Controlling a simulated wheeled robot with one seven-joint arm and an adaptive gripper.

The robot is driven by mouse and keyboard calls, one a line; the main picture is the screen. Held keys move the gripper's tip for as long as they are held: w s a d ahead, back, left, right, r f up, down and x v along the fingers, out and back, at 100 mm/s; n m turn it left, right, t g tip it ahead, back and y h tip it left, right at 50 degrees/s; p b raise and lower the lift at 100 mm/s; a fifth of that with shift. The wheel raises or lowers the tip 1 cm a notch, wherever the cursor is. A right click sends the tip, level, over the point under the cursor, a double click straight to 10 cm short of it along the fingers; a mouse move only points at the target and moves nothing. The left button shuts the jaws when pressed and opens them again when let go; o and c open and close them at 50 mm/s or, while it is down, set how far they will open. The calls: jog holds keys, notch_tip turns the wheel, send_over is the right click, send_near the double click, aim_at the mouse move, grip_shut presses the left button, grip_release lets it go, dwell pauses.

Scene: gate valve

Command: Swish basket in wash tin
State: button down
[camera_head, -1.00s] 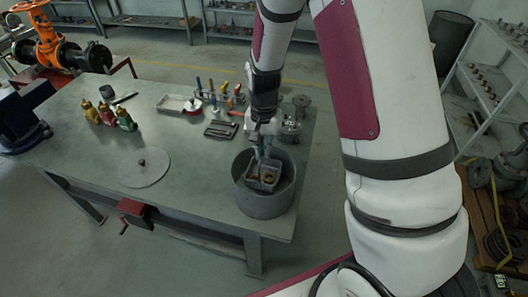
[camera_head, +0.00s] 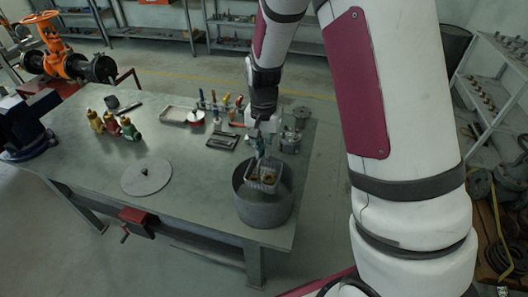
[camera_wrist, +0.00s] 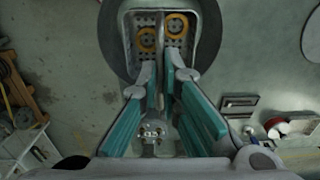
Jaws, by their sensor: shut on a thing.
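The wash tin (camera_head: 262,213) is a round grey tin near the front right corner of the workbench. The basket (camera_head: 262,184) is a small grey perforated tray with rings in it, at the tin's mouth. How deep it sits in the tin is hard to tell. In the wrist view the basket (camera_wrist: 161,47) lies within the tin's dark rim (camera_wrist: 110,45), with two brass-coloured rings (camera_wrist: 147,39) showing. The teal fingers (camera_wrist: 160,82) meet there, and the exact grip is partly hidden.
A round lid (camera_head: 147,176) lies on the bench left of the tin. Cylindrical metal parts (camera_head: 291,138) stand close behind it at right. A flat dark tray (camera_head: 222,141), tools and several small bottles (camera_head: 112,124) stand farther back. The bench front is clear between lid and tin.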

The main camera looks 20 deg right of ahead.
jog(key=shift+r, duration=1.25)
jog(key=shift+r+p, duration=0.2)
jog(key=shift+p, duration=0.1)
dwell(3.3)
jog(key=shift+r+p, duration=0.3)
jog(key=shift+r, duration=1)
